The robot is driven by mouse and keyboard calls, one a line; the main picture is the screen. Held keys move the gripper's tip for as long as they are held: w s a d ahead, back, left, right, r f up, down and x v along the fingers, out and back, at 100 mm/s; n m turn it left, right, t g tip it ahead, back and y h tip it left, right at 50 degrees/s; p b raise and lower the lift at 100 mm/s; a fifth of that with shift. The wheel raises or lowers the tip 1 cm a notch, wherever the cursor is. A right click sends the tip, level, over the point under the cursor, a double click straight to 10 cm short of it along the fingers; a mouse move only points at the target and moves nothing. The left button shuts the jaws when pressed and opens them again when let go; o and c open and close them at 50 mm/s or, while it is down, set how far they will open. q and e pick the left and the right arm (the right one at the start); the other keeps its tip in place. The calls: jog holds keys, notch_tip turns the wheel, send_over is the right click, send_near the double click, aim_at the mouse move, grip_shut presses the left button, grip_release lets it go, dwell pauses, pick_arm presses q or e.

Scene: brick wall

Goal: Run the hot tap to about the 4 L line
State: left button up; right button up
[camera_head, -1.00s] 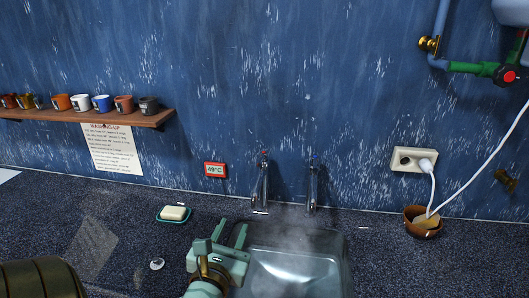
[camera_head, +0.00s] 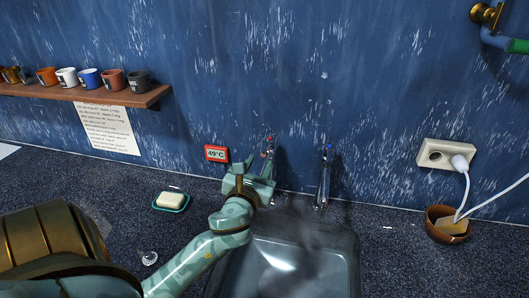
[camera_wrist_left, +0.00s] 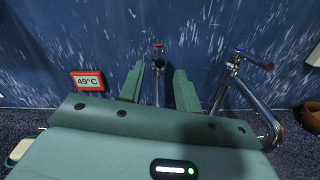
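The hot tap (camera_head: 268,150), with a red mark on top, stands at the wall behind the sink. My left gripper (camera_head: 258,168) is right in front of it and partly hides it. In the left wrist view the two fingers are apart, and the hot tap (camera_wrist_left: 158,68) shows between them; I cannot tell if they touch it. The blue-marked tap (camera_head: 325,178) stands to the right, also in the left wrist view (camera_wrist_left: 232,72). The sink basin (camera_head: 348,262) is below, with steam above it. No litre lines can be made out. My right gripper is not in view.
A red-framed display (camera_head: 215,153) on the wall reads 49°C. A soap dish (camera_head: 184,206) sits left of the basin. A brown bowl (camera_head: 436,214) and a socket (camera_head: 432,153) with a white cable are at the right. Mugs stand on a shelf (camera_head: 130,98) at the left.

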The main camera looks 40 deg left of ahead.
aim_at(264, 151)
pick_arm(q)
jog(key=x, duration=0.6)
jog(key=shift+b, duration=0.3)
grip_shut()
